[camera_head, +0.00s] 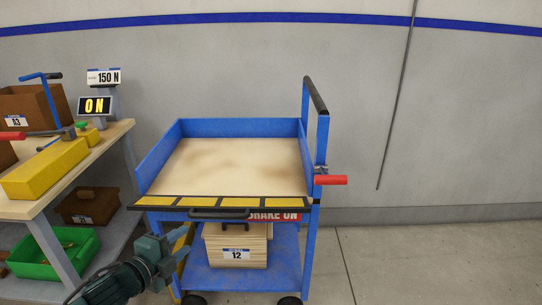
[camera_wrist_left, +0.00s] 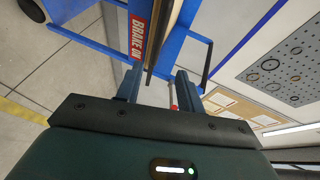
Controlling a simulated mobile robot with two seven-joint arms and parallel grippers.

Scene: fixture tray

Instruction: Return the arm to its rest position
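My left gripper (camera_head: 168,243) is at the lower left of the head view, in front of the blue cart (camera_head: 312,240) and below its front edge. In the left wrist view its two fingers (camera_wrist_left: 157,88) stand apart, with no object seen held between them. The cart's edge and a dark handle bar show beyond the fingertips; whether they touch cannot be told. My right gripper is in neither view.
The cart's wooden top (camera_head: 235,165) is bare, and a red "BRAKE ON" label (camera_head: 275,217) shows under its front edge. A wooden box marked 12 (camera_head: 237,247) sits on the lower shelf. A workbench (camera_head: 118,132) stands left. Floor (camera_head: 410,265) at right is clear.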

